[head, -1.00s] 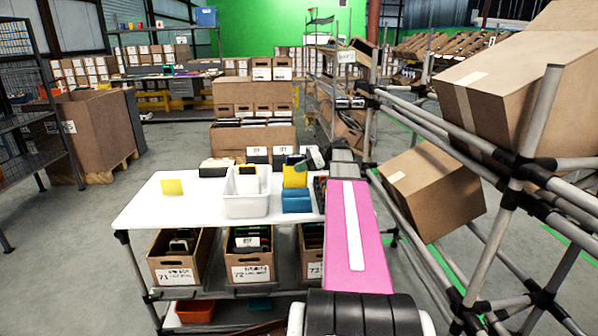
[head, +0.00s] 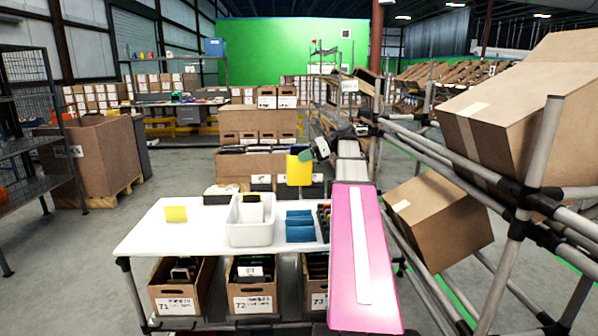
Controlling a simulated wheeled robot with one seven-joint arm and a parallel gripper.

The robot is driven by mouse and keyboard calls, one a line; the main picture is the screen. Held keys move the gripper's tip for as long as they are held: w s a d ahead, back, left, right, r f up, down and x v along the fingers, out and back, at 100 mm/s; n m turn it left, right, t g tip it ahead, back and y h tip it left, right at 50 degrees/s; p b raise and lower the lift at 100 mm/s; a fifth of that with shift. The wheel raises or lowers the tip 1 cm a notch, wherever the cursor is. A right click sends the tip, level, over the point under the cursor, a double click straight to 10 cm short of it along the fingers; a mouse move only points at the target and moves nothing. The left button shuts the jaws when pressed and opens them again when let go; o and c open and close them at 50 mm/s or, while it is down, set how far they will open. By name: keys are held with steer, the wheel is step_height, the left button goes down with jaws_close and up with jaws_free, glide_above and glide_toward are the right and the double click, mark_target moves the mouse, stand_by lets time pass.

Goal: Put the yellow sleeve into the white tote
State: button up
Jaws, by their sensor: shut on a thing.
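The yellow sleeve (head: 299,171) hangs upright in the air above the blue holder (head: 300,228), clear of it. My gripper (head: 306,155) is shut on the sleeve's upper part; its fingers are small and partly hidden here. The white tote (head: 250,236) stands on the white table to the left of the blue holder, below and left of the sleeve. A white item and a dark item show inside the tote; its floor is hidden.
Dark items (head: 323,217) stand right of the blue holder. Brown cartons sit behind the table, and a tilted carton (head: 437,215) lies on the pipe rack at right.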

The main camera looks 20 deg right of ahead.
steer(key=w+r+x, duration=0.1)
steer(key=w+x, duration=0.1)
steer(key=x, duration=0.8)
steer(key=w+r+x, duration=0.1)
steer(key=w+x, duration=0.1)
steer(key=x, duration=0.7)
step_height(320, 180, down, 9)
steer(key=shift+s+d+f, duration=0.1)
steer(key=shift+f, duration=0.55)
steer(key=o, duration=1.1)
steer(key=shift+o, duration=0.2)
